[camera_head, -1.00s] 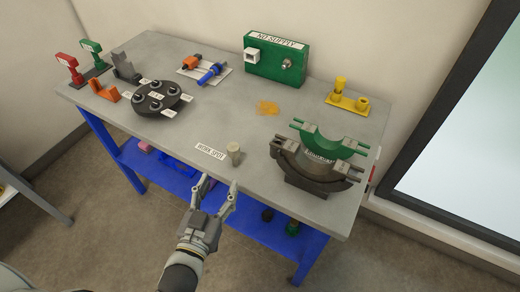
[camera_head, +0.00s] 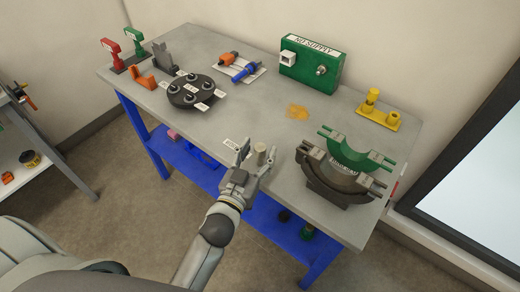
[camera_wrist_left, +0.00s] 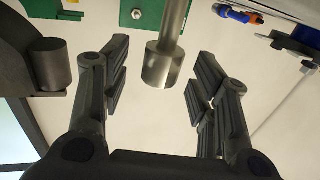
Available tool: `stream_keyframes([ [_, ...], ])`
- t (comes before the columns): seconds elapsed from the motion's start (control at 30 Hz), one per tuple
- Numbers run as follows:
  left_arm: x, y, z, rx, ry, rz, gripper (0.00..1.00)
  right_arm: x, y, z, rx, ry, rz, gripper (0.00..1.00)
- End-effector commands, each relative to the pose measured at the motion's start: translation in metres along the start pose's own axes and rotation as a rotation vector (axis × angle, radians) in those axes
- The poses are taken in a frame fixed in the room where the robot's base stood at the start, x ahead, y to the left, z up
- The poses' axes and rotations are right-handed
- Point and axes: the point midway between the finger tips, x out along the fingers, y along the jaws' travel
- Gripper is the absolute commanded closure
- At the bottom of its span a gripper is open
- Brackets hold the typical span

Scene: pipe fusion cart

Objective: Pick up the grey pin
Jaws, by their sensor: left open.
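The grey pin (camera_head: 261,148) stands upright near the front edge of the grey table (camera_head: 225,128), beside a white label. My left gripper (camera_head: 257,155) is at the pin, open, with one finger on each side of it in the head view. In the left wrist view the pin (camera_wrist_left: 163,64) shows as a wide metal cylinder with a thinner shaft. It is between the open fingers (camera_wrist_left: 158,76), with a clear gap on both sides. My right gripper is not in view.
A dark clamp with a green half ring (camera_head: 350,157) stands close to the right of the pin. A black round holder (camera_head: 190,98) with pegs is to the left. A green box (camera_head: 312,65) and a yellow stand (camera_head: 378,113) are farther back.

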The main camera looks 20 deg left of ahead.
Motion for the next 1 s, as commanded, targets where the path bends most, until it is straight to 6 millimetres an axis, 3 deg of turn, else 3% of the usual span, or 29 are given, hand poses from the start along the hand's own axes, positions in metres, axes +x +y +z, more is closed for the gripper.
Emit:
stream_keyframes([
  [0.17,0.017,-0.001,-0.001,-0.001,0.001,0.0,0.45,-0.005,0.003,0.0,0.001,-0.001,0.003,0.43],
  [0.43,0.019,-0.001,0.0,-0.001,0.0,-0.001,0.45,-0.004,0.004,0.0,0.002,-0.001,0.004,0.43],
  [0.83,0.019,-0.001,0.0,-0.001,0.0,0.0,0.97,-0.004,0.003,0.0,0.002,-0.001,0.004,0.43],
  [1.0,0.019,0.0,0.0,-0.001,0.001,0.0,0.97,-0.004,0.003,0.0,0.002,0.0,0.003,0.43],
])
